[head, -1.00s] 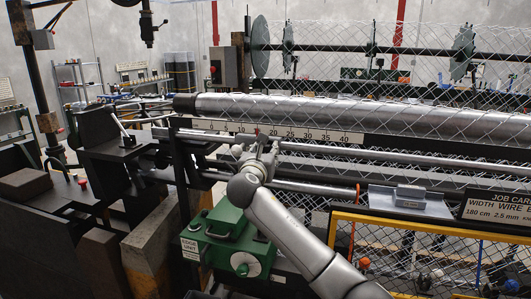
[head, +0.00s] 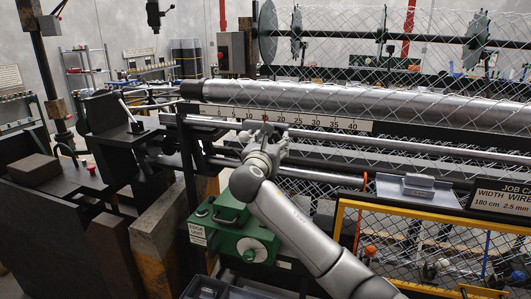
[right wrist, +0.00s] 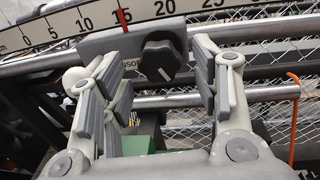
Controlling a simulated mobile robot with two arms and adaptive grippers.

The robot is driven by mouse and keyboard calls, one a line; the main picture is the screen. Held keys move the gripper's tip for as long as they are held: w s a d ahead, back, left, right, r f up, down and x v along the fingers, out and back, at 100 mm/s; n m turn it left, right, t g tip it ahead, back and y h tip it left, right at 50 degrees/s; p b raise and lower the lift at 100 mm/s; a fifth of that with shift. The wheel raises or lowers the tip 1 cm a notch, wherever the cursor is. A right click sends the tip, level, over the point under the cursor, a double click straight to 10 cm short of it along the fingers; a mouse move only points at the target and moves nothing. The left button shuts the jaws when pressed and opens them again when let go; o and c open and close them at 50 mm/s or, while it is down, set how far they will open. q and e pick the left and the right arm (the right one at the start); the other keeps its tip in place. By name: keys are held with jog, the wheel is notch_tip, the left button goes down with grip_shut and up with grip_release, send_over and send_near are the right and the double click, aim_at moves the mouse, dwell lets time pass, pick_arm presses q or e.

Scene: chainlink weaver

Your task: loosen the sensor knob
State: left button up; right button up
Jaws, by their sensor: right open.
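The sensor knob (right wrist: 160,60) is black and lobed, on the front of a grey sensor block (right wrist: 104,44) in the right wrist view. In the head view my right gripper (head: 268,146) is at the rail below the scale and hides the knob. My left gripper is not in view.
The white scale (head: 310,121) runs along the machine below the big roller (head: 350,97). A green edge unit (head: 238,228) sits below my right arm. A yellow-framed mesh panel (head: 345,205) stands at the right. An orange hook (right wrist: 293,110) hangs nearby.

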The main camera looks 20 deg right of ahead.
jog(key=v, duration=0.9)
